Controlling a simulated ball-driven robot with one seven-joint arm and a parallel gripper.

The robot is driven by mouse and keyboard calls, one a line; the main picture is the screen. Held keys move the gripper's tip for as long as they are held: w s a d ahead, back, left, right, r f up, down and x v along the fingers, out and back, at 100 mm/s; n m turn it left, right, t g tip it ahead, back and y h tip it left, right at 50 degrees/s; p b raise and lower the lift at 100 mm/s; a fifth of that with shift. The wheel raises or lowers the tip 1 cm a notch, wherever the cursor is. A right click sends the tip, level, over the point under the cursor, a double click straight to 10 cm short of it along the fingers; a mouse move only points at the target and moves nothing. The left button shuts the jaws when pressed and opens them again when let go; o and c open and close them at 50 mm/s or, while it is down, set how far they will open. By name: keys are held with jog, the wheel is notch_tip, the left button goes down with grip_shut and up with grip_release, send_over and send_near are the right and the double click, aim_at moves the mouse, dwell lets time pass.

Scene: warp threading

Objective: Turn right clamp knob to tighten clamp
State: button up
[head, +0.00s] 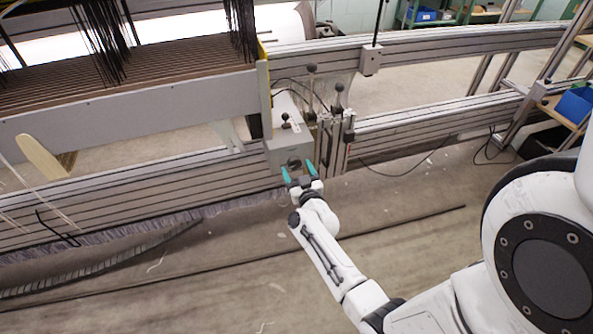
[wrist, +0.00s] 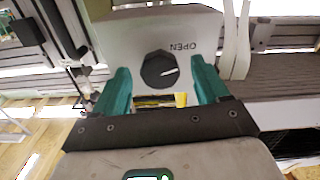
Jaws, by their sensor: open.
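The clamp knob is a round dark knob with a white pointer line, on the face of a light grey clamp box (head: 277,150). The pointer line points right. My gripper (head: 299,172) is open, with a teal finger on either side of the knob. In the wrist view the gripper (wrist: 157,88) faces the box (wrist: 125,35) with a gap between each finger and the knob. I cannot tell whether the fingers reach past the knob's face.
Metal posts with black ball-topped levers (head: 339,88) stand just right of the box. Long grey aluminium rails (head: 440,108) run left and right. A loom frame with dark threads (head: 120,85) is at upper left. The floor (head: 420,215) in front is mostly clear, with a thin dark strip.

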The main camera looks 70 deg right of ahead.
jog(key=shift+w+d, duration=0.35)
jog(key=shift+d, duration=0.1)
jog(key=c, duration=1.1)
